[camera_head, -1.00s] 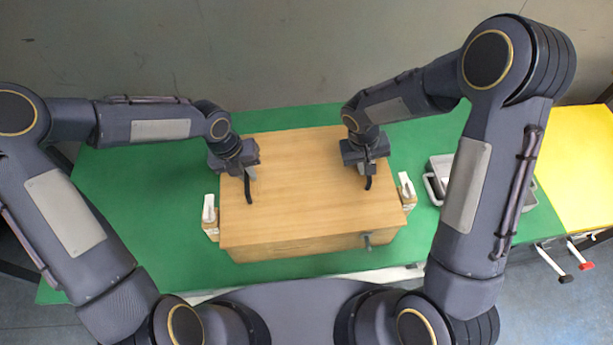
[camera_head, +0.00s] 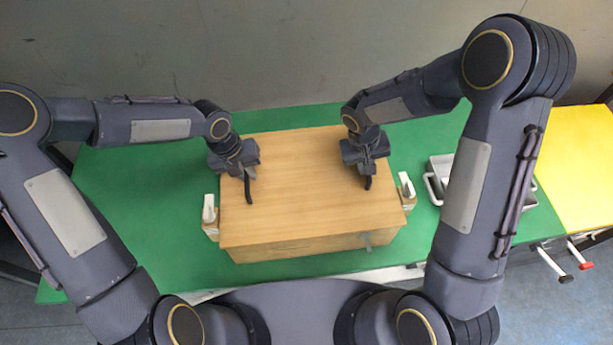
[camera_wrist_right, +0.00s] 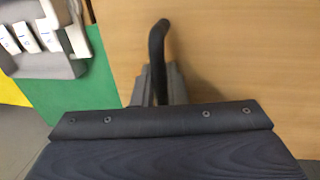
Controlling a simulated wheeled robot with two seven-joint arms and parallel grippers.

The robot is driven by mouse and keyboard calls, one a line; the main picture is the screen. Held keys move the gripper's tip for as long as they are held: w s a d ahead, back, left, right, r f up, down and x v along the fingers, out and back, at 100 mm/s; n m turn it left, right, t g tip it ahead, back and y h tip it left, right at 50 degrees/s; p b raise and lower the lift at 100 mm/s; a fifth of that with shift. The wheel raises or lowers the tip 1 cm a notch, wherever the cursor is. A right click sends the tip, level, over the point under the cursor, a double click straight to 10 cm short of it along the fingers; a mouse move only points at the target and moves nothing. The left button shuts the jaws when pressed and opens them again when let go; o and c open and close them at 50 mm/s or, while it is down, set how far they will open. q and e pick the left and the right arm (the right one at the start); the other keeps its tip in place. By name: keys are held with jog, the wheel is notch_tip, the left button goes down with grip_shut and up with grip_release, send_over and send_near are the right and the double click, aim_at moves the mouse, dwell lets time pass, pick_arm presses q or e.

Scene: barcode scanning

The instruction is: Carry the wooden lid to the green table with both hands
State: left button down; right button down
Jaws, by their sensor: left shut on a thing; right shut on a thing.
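The wooden lid (camera_head: 300,190) is a flat light-brown panel over a wooden box (camera_head: 310,245) on the green table (camera_head: 150,200). I cannot tell whether a gap lies between lid and box. My left gripper (camera_head: 247,176) is over the lid's left part, shut at a dark curved handle (camera_head: 249,193). My right gripper (camera_head: 367,168) is over the right part, shut at a similar dark handle (camera_head: 368,182). The right wrist view shows this handle (camera_wrist_right: 158,45) rising from the grey fingers (camera_wrist_right: 165,85) against the wood. The exact finger contact is partly hidden.
White-topped small blocks stand close to the box's left (camera_head: 209,212) and right (camera_head: 406,188) sides. A grey tray (camera_head: 437,187) is at the right, partly behind my right arm. A yellow table (camera_head: 575,165) adjoins at the right. Green tabletop is bare at the left.

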pick_arm(q)
jog(key=shift+w+r, duration=0.1)
pick_arm(e)
jog(key=shift+r, duration=0.1)
